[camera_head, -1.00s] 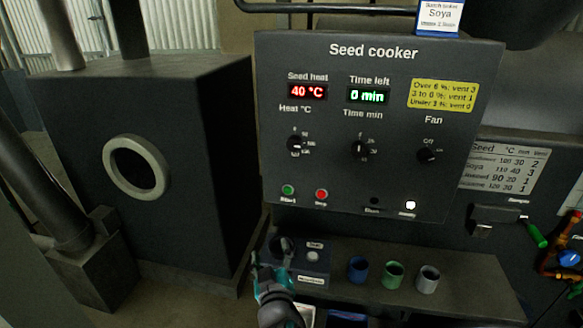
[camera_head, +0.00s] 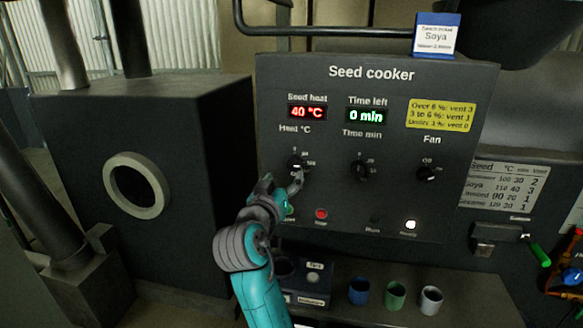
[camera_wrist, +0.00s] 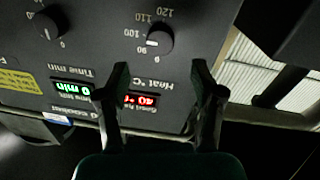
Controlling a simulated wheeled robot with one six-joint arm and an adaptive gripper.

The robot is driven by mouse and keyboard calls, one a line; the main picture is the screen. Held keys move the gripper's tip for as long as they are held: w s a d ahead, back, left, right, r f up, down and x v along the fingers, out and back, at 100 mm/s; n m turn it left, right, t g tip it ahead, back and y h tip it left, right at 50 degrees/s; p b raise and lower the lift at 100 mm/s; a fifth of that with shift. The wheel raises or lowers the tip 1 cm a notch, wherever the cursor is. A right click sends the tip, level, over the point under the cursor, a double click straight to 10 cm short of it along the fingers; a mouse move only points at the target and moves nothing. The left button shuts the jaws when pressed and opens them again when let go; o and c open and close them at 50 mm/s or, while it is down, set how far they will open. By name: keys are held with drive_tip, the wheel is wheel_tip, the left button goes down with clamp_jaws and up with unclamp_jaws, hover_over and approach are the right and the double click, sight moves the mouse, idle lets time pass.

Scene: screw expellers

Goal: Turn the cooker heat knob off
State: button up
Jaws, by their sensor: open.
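The heat knob (camera_head: 296,165) is a round black knob under the "Heat °C" label on the seed cooker panel (camera_head: 390,240). In the wrist view, upside down, the heat knob (camera_wrist: 160,40) has a white mark on its left side near the 90 and 100 labels, away from the 0. My gripper (camera_head: 283,182) is just below the knob in the head view, and a finger partly covers its dial. In the wrist view my gripper (camera_wrist: 160,70) is open and empty, its fingers apart and the knob beyond the gap. I cannot tell any contact.
The seed heat display (camera_head: 307,112) reads 40 °C and the time display (camera_head: 367,116) 0 min. The time knob (camera_head: 361,171) and fan knob (camera_head: 427,173) are to the right. A white light (camera_head: 410,225) is lit. Cups (camera_head: 395,294) stand on the shelf below.

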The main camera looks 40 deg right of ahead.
sight(292, 165)
drive_tip(key=x, duration=0.7)
drive_tip(key=shift+w+d, duration=0.15)
drive_tip(key=c, duration=1.1)
drive_tip(key=shift+c, duration=0.2)
